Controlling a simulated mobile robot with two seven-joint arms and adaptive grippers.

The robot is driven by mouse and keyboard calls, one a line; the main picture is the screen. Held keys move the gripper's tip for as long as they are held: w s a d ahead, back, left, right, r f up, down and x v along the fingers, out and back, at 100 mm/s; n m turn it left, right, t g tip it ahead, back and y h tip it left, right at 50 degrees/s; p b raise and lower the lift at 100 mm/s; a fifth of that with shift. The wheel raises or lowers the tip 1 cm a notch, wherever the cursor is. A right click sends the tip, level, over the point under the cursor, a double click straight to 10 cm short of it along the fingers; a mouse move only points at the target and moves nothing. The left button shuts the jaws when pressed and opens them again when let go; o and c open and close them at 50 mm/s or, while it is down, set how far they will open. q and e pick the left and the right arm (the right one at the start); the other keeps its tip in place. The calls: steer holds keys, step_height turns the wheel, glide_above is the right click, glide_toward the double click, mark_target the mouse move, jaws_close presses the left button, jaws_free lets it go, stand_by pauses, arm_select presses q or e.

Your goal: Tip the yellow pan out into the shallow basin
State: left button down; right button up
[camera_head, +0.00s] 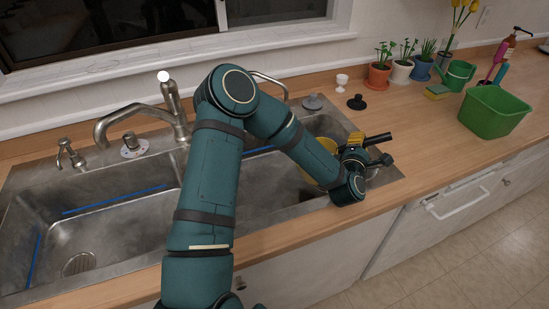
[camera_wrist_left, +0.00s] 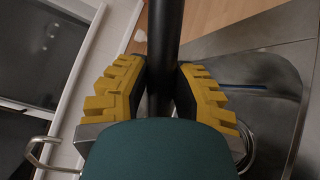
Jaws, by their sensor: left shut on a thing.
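The yellow pan (camera_head: 317,163) shows partly behind my left forearm in the head view, over the right-hand basin (camera_head: 262,172) of the steel sink. It looks tilted, and its inside and any contents are hidden. Its black handle (camera_head: 378,139) points right, over the sink's right rim. My left gripper (camera_head: 356,147) is shut on this handle. In the left wrist view the handle (camera_wrist_left: 165,45) runs between the yellow-backed finger pads. The left-hand basin (camera_head: 120,213) is empty. I cannot tell which basin is shallower. My right gripper is not in view.
A faucet (camera_head: 172,110) stands behind the sink. A black stopper (camera_head: 357,102) and a white egg cup (camera_head: 342,81) stand on the counter behind right. A green tub (camera_head: 493,112), a sponge (camera_head: 437,92) and several potted plants are further right.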

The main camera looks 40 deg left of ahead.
arm_select(q)
steer(key=shift+s+a+r, duration=0.2)
steer(key=shift+s+r, duration=0.05)
steer(key=shift+r, duration=0.25)
steer(key=shift+a+r+n, duration=0.1)
steer(key=shift+a+n, duration=0.05)
steer(key=shift+n, duration=0.15)
steer(key=shift+s+a+r+p, duration=0.25)
steer(key=shift+a+r+p, duration=0.1)
steer(key=shift+p, duration=0.1)
steer(key=shift+r+n, duration=0.15)
steer(key=shift+n, duration=0.15)
